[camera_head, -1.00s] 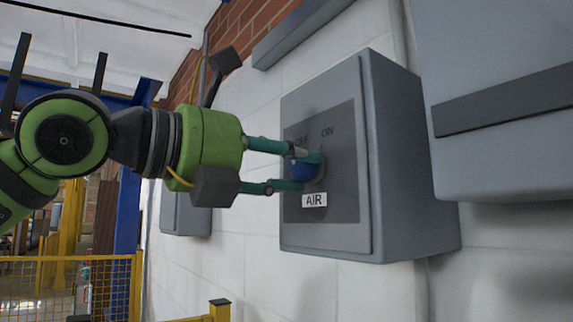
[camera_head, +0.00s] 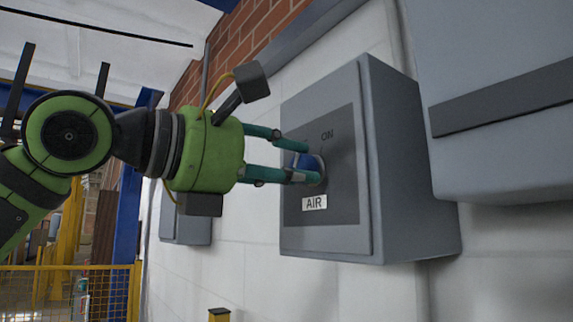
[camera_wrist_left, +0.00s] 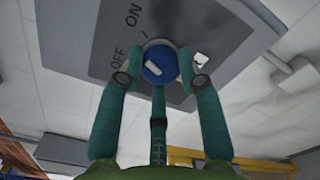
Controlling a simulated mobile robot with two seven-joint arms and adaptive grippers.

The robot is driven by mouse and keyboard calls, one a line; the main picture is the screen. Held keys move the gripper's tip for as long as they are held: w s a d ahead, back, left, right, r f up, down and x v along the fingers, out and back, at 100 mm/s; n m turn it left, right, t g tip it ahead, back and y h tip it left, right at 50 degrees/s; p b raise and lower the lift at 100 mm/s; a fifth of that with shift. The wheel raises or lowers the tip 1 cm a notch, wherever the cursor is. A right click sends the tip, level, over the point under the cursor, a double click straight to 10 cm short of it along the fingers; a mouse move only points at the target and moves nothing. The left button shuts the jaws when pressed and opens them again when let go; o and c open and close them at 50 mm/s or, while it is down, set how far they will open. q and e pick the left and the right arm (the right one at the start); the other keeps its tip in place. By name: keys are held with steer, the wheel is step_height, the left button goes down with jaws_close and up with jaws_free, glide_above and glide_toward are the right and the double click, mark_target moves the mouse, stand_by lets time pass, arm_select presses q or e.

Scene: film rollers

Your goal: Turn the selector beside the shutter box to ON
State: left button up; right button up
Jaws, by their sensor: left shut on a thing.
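The selector is a round blue knob (camera_head: 306,163) on the dark front panel of a grey wall box (camera_head: 408,165). An ON label (camera_head: 327,135) is above it and an AIR label (camera_head: 314,203) below. My left gripper (camera_head: 308,162) is shut on the knob, its teal fingers around it. In the left wrist view the knob (camera_wrist_left: 158,66) sits between the fingertips and bears a pale mark. The OFF label (camera_wrist_left: 118,58) and ON label (camera_wrist_left: 133,14) show there to one side. I cannot tell exactly which label the mark points at. My right gripper is not in view.
A larger grey box (camera_head: 500,160) with a dark band is on the wall to the right. A smaller grey box (camera_head: 185,228) is on the wall behind my gripper. A yellow mesh fence (camera_head: 105,285) stands at lower left.

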arm_select(q)
steer(key=shift+r+m, duration=0.25)
steer(key=shift+m, duration=0.45)
steer(key=o, duration=1.1)
steer(key=shift+c, duration=0.2)
steer(key=shift+o, duration=0.4)
steer(key=shift+f, duration=0.1)
steer(key=shift+d, duration=0.1)
steer(key=v, duration=1.2)
